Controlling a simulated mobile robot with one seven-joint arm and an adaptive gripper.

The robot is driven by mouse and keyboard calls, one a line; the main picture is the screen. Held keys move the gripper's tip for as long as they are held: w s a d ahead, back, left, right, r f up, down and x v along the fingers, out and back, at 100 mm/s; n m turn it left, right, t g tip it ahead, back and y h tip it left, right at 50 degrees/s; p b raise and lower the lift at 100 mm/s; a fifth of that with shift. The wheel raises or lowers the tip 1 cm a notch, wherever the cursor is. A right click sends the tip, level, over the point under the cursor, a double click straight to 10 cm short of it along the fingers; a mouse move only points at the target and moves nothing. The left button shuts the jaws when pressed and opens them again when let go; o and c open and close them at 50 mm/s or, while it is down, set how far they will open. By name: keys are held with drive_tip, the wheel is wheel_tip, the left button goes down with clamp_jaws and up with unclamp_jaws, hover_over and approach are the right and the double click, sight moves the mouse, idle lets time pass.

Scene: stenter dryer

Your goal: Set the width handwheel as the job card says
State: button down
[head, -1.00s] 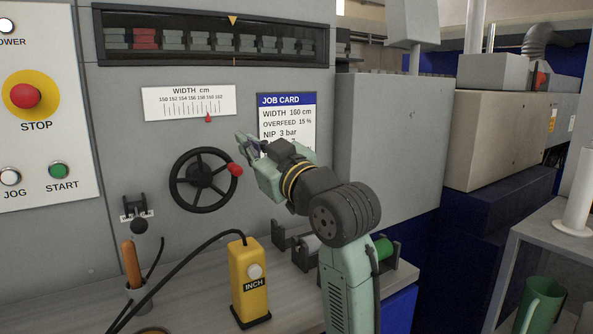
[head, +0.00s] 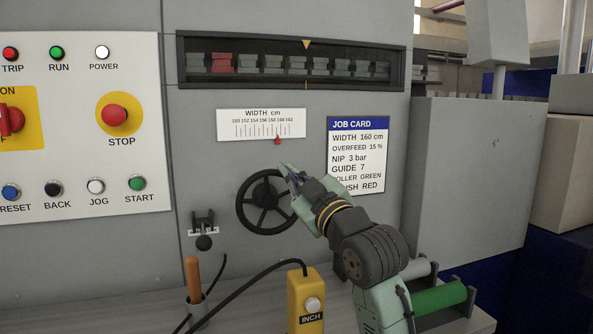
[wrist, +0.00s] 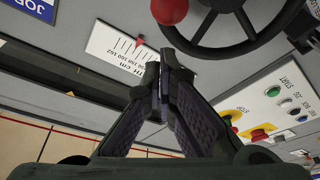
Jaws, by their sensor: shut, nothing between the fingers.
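The black width handwheel (head: 243,216) is on the grey panel; it also shows upside down in the wrist view (wrist: 200,52). Its red knob (wrist: 169,11) shows at the wrist view's top edge and is hidden behind my gripper in the head view. My gripper (head: 288,171) is shut and empty, in front of the wheel's upper right; in the wrist view its fingertips (wrist: 170,68) point toward the rim near the knob. I cannot tell whether they touch. The width scale (head: 260,125) has its red pointer (head: 278,140) close to 160, slightly left. The job card (head: 357,150) reads WIDTH 160 cm.
The button panel (head: 70,130) with STOP and START is at the left. A small black lever (head: 204,241) sits left of the wheel. Below stand a wooden handle (head: 193,279), the yellow INCH pendant (head: 305,298) with its cable, and a green roller (head: 437,298).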

drive_tip(key=shift+w+d+f, duration=0.15)
drive_tip(key=shift+d+f, duration=0.55)
drive_tip(key=shift+f, duration=0.25)
drive_tip(key=shift+f, duration=0.1)
drive_tip(key=shift+w+d+f+m+t+h+b, duration=0.15)
drive_tip(key=shift+d+f+m+b, duration=0.2)
drive_tip(key=shift+m, duration=0.15)
drive_tip(key=shift+w+d+f+m+t+h+b, duration=0.15)
drive_tip(key=shift+d+f+m+b, duration=0.15)
drive_tip(key=shift+m, duration=0.2)
drive_tip(key=shift+s+r, duration=0.1)
